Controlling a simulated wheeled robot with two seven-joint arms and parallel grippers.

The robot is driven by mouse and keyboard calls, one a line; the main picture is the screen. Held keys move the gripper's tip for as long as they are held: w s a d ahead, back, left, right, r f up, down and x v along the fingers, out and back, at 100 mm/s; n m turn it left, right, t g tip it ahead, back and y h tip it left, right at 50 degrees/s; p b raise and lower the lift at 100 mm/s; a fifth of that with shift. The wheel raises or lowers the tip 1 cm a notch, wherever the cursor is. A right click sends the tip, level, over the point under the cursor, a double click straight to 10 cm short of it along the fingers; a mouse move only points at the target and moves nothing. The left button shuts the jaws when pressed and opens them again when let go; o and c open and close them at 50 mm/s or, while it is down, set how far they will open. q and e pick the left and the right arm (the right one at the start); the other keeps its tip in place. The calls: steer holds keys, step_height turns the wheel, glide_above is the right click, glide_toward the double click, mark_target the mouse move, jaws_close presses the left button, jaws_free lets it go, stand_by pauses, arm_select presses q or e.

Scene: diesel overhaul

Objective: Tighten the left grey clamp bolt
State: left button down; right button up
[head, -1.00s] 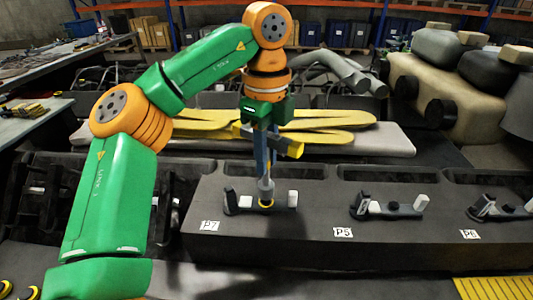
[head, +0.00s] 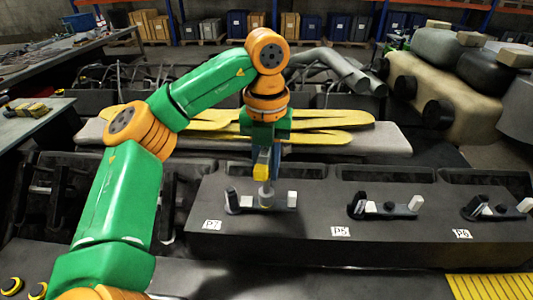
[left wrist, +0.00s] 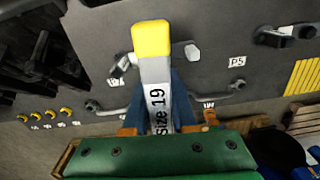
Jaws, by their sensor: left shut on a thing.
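My left gripper (head: 267,160) is shut on a grey wrench marked "size 19" with a yellow end (head: 262,172). The wrench (left wrist: 157,95) also shows in the left wrist view, between the blue fingers. In the head view its grey socket end (head: 266,190) points down onto the clamp (head: 283,207) above label P7, the leftmost of the clamps. The socket hides the clamp's bolt, so I cannot tell how tight it is. My right gripper is not in view.
Two more clamps stand to the right on the same dark block, above label P5 (head: 340,232) and label P6 (head: 462,234). Yellow flat pieces (head: 330,125) lie on a pale slab behind. Dark frame parts stand left of the block.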

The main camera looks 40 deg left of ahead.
arm_select(q)
steer(key=m, duration=0.2)
steer(key=m+p, duration=0.1)
steer(key=m, duration=0.3)
steer(key=shift+r, duration=0.25)
steer(key=m, duration=0.3)
steer(key=shift+f+m+p, duration=0.2)
steer(key=shift+m+p, duration=0.1)
steer(key=m, duration=0.5)
steer(key=shift+f+m, duration=0.1)
steer(key=shift+m, duration=0.2)
steer(key=m, duration=0.5)
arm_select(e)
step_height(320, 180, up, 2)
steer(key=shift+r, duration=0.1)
